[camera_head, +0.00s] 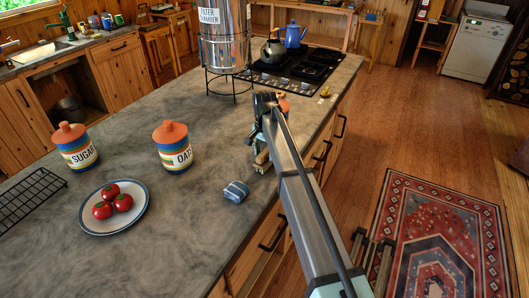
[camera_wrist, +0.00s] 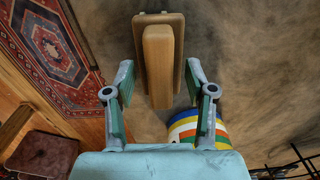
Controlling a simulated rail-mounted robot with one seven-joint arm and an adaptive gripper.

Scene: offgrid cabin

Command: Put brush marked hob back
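My gripper (camera_wrist: 160,82) points down over the counter, with its two green fingers apart. A wooden piece (camera_wrist: 158,60), probably a brush, shows between them in the wrist view. It has a wide back part and a narrower raised block, with gaps visible on either side of the block. No "hob" marking can be read on it. In the head view my gripper (camera_head: 261,160) is low by the counter's right edge, and my arm hides most of what is under it. The black hob (camera_head: 300,68) is at the counter's far end.
On the stone counter (camera_head: 180,210) are a sugar jar (camera_head: 77,150), an oats jar (camera_head: 174,155), a plate (camera_head: 88,220) of tomatoes, a small blue item (camera_head: 236,191), a wire rack (camera_head: 28,200) and a metal filter chamber (camera_head: 224,45) on a stand. Kettles stand on the hob.

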